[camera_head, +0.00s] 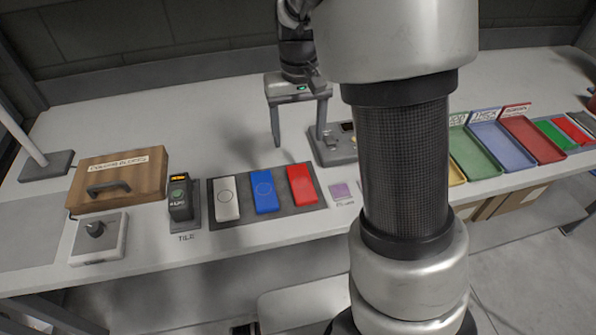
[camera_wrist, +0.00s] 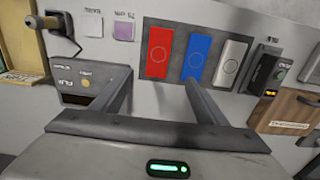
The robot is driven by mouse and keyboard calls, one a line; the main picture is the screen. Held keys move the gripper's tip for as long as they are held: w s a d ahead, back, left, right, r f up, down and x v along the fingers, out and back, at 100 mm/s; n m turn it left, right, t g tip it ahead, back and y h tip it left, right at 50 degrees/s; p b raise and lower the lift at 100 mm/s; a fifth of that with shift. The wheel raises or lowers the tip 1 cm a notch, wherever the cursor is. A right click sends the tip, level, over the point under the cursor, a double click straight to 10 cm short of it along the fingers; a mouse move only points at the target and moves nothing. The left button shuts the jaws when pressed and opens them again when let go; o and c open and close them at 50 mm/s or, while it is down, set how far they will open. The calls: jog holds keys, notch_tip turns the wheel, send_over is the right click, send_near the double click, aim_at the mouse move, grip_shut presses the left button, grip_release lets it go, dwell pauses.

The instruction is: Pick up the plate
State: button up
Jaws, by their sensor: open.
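Three flat rectangular plates lie side by side on a dark grey mat (camera_head: 243,208): a white one (camera_head: 227,198), a blue one (camera_head: 264,191) and a red one (camera_head: 301,184). I cannot tell which one the task means. The wrist view also shows the red plate (camera_wrist: 160,53), the blue plate (camera_wrist: 197,58) and the white plate (camera_wrist: 232,63). My gripper (camera_head: 298,139) is open and empty, with its fingers pointing down behind the mat. In the wrist view my gripper (camera_wrist: 158,82) has its fingers spread, below the plates in the picture.
A wooden box with a handle (camera_head: 117,178), a knob box (camera_head: 98,238) and a dark tester (camera_head: 181,200) stand left. A grey device (camera_head: 333,146) stands close right of my gripper. Coloured trays (camera_head: 502,146) lie farther right. The bench behind the mat is clear.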

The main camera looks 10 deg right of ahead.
jog(key=b, duration=0.1)
send_over(300, 180)
notch_tip(300, 180, down, 10)
jog(key=shift+w+a+r, duration=0.1)
jog(key=shift+a, duration=0.05)
jog(key=f, duration=0.5)
jog(key=shift+d+f+b, duration=0.15)
jog(key=shift+d+b, duration=0.1)
jog(key=shift+b, duration=0.1)
jog(key=c, duration=1.2)
